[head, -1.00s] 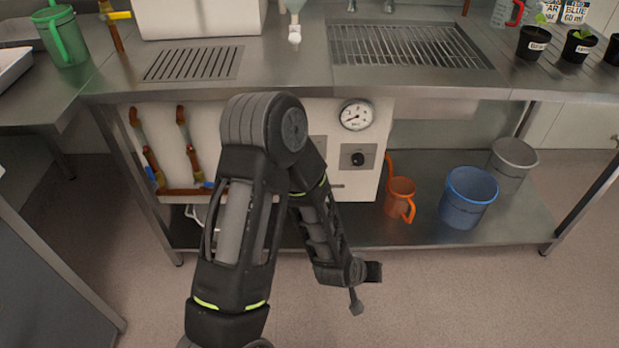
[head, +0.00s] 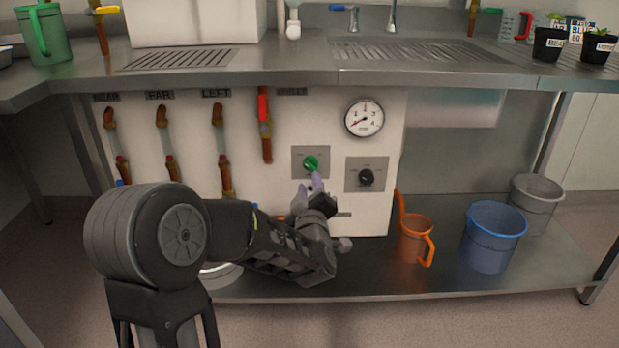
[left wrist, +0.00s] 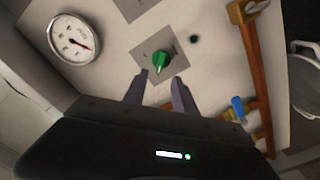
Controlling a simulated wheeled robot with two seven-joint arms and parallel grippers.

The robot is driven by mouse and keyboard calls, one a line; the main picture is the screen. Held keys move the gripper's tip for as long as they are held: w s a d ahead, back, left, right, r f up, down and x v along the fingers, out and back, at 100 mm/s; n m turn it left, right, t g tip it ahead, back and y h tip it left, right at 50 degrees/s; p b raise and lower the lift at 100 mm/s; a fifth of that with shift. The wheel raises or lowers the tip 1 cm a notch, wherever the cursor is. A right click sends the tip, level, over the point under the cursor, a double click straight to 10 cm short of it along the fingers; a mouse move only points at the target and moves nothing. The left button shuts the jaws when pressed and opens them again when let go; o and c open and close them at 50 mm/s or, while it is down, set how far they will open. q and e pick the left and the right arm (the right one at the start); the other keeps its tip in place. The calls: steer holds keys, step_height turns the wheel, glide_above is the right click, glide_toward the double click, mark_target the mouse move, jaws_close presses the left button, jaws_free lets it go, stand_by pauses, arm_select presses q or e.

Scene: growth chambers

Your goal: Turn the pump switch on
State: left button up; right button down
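A green rotary switch (head: 311,163) sits on a grey square plate on the white panel under the counter. A black knob (head: 366,177) sits on a second plate to its right. The writing on both plates is too small to read. My left gripper (head: 309,188) is just below and in front of the green switch. In the left wrist view the green switch (left wrist: 161,60) lies ahead of the gap between my two open fingers (left wrist: 159,79), with nothing between them. Whether a finger touches the switch is unclear. My right gripper is out of view.
A round gauge (head: 364,118) is above the black knob. Several pipes with valve handles run down the panel's left; one has a red handle (head: 263,107). An orange jug (head: 415,238) and a blue bucket (head: 492,236) stand on the lower shelf (head: 390,274). The counter edge overhangs.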

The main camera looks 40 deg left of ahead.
mark_target(309, 168)
arm_select(q)
steer(key=b+x, duration=0.2)
steer(key=x, duration=0.5)
steer(key=shift+w+a+f, duration=0.1)
steer(key=shift+w+a, duration=0.15)
steer(key=shift+w, duration=0.05)
steer(key=shift+c, duration=0.4)
jaws_close()
